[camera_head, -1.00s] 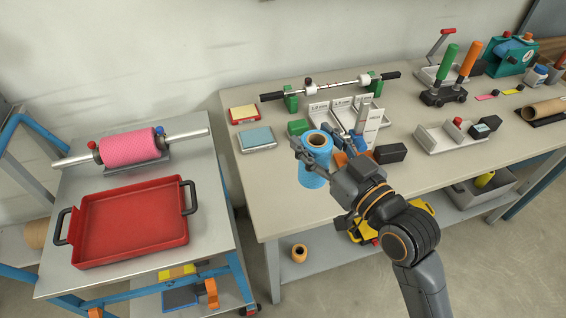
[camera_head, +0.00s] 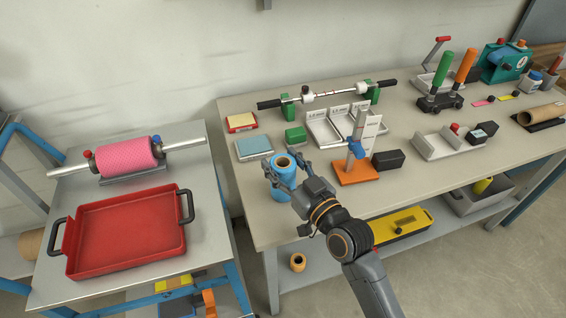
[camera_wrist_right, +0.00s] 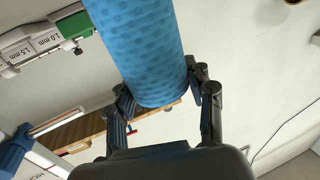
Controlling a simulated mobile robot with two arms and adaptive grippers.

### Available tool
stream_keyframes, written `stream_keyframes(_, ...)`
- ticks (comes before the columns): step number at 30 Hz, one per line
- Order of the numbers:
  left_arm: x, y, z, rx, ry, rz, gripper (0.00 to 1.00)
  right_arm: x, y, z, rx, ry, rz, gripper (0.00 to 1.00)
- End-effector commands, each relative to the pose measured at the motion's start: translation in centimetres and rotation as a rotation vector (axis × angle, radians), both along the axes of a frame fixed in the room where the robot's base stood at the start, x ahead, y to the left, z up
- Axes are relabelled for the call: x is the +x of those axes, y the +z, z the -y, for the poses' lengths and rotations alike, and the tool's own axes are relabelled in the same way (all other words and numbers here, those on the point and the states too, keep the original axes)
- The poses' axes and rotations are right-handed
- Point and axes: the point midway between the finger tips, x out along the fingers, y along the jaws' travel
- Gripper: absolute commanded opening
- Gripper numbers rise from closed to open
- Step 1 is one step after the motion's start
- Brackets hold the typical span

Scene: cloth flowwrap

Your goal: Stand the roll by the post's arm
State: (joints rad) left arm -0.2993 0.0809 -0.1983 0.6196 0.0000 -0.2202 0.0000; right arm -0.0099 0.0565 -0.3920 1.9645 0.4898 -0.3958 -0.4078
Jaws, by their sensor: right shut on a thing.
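The blue roll (camera_head: 284,182) is upright at the front left of the long table, with its brown core facing up. My right gripper (camera_head: 287,171) is shut around it, and in the right wrist view its fingers (camera_wrist_right: 163,95) press on both sides of the roll (camera_wrist_right: 143,45). I cannot tell whether the roll's lower end touches the table. The post (camera_head: 363,130) stands on an orange base (camera_head: 356,172) to the right of the roll, apart from it. A blue arm piece (camera_head: 356,149) sits on the post. My left gripper is not in view.
A black block (camera_head: 388,160) lies right of the orange base. A green block (camera_head: 296,137), a light-blue pad (camera_head: 254,147) and grey labelled trays (camera_head: 321,130) lie behind the roll. A red tray (camera_head: 125,232) is on the left table. The table's front edge is close to the roll.

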Motion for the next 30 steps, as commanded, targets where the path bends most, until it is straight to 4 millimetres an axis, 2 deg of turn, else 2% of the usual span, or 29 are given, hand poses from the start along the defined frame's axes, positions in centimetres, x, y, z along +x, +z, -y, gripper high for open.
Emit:
stream_keyframes(6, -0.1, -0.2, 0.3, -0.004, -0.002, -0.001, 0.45, 0.0, -0.3, 0.0, -0.001, 0.0, 0.001, 0.19)
stream_keyframes(7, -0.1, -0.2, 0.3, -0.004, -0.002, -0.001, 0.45, 0.0, -0.3, 0.0, -0.001, 0.0, -0.001, 0.57)
stream_keyframes(10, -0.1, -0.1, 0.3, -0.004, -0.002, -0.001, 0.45, 0.0, -0.3, 0.0, -0.001, 0.0, -0.001, 0.76)
stream_keyframes(22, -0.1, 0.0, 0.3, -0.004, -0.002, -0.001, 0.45, -0.2, 0.1, 0.1, 0.0, -0.001, 0.0, 0.76)
stream_keyframes(26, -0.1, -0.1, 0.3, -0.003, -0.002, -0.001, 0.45, -1.7, -0.2, 1.2, -0.003, -0.001, -0.001, 0.76)
stream_keyframes(30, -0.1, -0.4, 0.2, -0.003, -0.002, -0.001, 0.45, -4.3, -0.2, 2.8, -0.005, 0.0, -0.002, 0.76)
